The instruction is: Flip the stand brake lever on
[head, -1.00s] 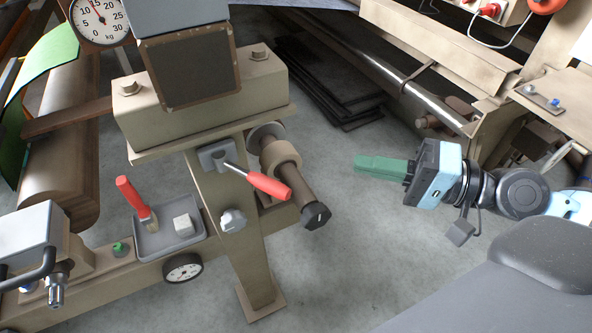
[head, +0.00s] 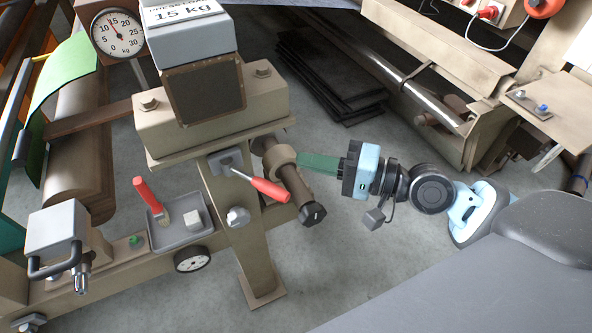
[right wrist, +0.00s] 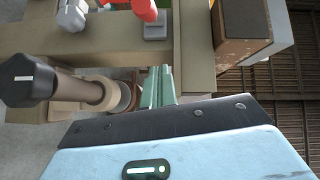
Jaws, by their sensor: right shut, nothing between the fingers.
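The brake lever (head: 268,188) has a red grip and a grey pivot block. It is on the front of the beige stand post, its grip slanting down to the right. My right gripper (head: 304,162) has green fingers, shut and empty. Its tips are up and right of the lever, close to the brown spindle in the picture; contact cannot be told. In the right wrist view the fingers (right wrist: 159,84) point toward the stand, and part of the red grip (right wrist: 144,9) shows at the top edge. My left gripper is not in view.
The brown spindle with a black end knob (head: 313,214) juts out beside the lever. A grey tray (head: 176,236) with a red-handled tool and a pale block is at left. Open floor lies in front.

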